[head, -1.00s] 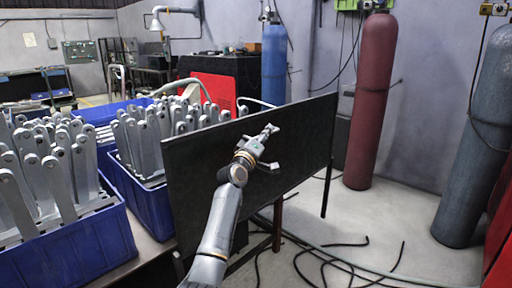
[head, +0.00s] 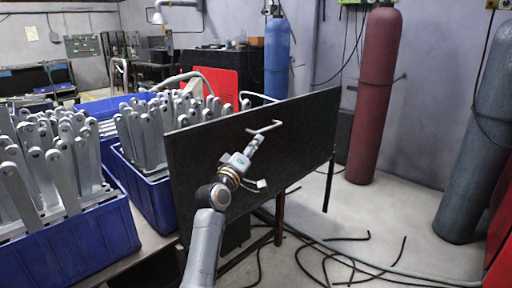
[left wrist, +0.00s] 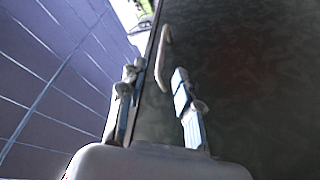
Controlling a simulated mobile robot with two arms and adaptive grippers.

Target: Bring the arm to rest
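My left arm comes up from the bottom of the head view in front of a dark upright panel (head: 300,135). My left gripper (head: 259,164) has its fingers spread and empty. A pale bar handle (head: 264,127) shows on the panel just beyond the fingers, apart from them. In the left wrist view, the two fingers of my left gripper (left wrist: 156,76) stand wide apart, with the handle (left wrist: 163,55) ahead of them against the dark panel (left wrist: 250,80). My right gripper is not in view.
Blue crates full of metal brackets stand at the left (head: 75,250) and beside the panel (head: 150,205). A red cylinder (head: 374,100), a blue one (head: 277,60) and a grey one (head: 475,150) stand at the wall. Black cables (head: 345,255) lie on the otherwise open floor.

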